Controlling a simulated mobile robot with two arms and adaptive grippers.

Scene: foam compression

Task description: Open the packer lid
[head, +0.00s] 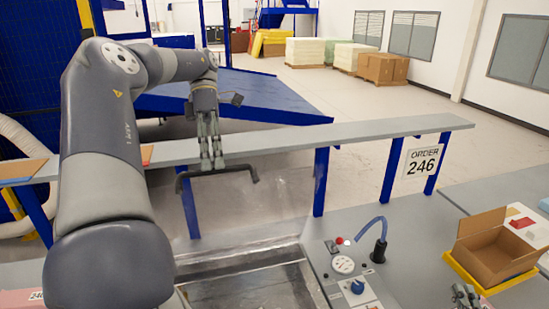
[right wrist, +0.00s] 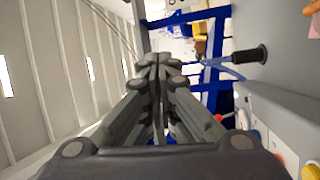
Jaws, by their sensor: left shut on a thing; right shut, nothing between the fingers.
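The packer (head: 250,290) is at the bottom centre of the head view, with a dark metal-edged opening. Its lid appears to be a clear panel, raised above the opening and hard to make out. The lid's black handle bar (head: 240,169) is at the top of it, in front of the grey shelf. My left gripper (head: 216,162) is shut on the handle bar from above. My right gripper (head: 467,294) is low at the right edge of the head view, beside the cardboard box. It is shut and empty in the right wrist view (right wrist: 160,65).
A control panel (head: 345,270) with a red button and blue knob stands right of the packer. An open cardboard box (head: 495,252) sits in a yellow tray (head: 462,274). A grey shelf (head: 290,137) on blue posts crosses behind.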

